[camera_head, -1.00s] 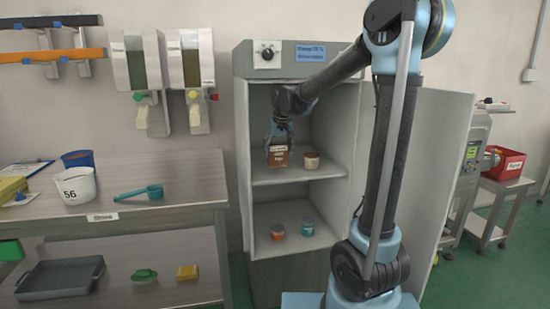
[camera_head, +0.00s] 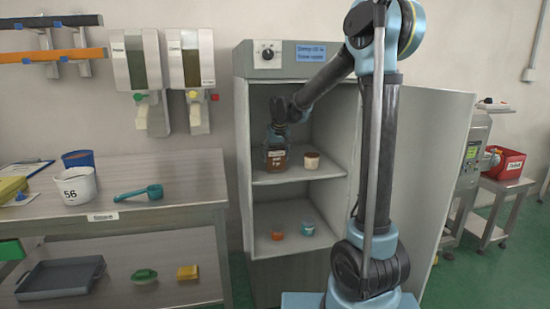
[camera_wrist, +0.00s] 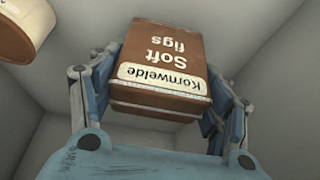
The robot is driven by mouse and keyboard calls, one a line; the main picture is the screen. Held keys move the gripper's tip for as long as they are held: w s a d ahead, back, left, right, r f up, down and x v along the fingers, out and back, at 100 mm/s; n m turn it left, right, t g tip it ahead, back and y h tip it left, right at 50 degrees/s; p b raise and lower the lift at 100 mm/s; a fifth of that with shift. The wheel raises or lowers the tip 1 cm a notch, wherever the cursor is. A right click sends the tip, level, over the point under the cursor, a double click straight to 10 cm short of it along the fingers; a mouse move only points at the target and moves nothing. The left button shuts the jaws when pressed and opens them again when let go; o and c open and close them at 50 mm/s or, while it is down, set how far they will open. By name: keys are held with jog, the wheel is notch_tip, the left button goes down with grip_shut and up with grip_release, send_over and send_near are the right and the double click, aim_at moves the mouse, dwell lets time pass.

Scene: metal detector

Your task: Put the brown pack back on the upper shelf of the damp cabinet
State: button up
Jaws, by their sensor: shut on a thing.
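The brown pack (camera_head: 276,161) is inside the damp cabinet (camera_head: 243,170), at the left of the upper shelf (camera_head: 295,176). In the wrist view the pack (camera_wrist: 165,55) shows a label reading "Kornwelde Soft figs", upside down. My gripper (camera_head: 275,142) is shut on the pack from above, with fingers on both sides of it; it also shows in the wrist view (camera_wrist: 157,100). The pack looks upright and close to the shelf; I cannot tell whether it touches it.
A white and brown tub (camera_head: 312,161) stands right of the pack on the upper shelf; part of it shows in the wrist view (camera_wrist: 25,30). An orange tub (camera_head: 278,236) and a blue tub (camera_head: 308,229) are on the lower shelf. The cabinet door (camera_head: 430,170) is open to the right.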

jog(key=o, duration=1.4)
jog(key=shift+c, duration=0.2)
jog(key=shift+r, duration=0.1)
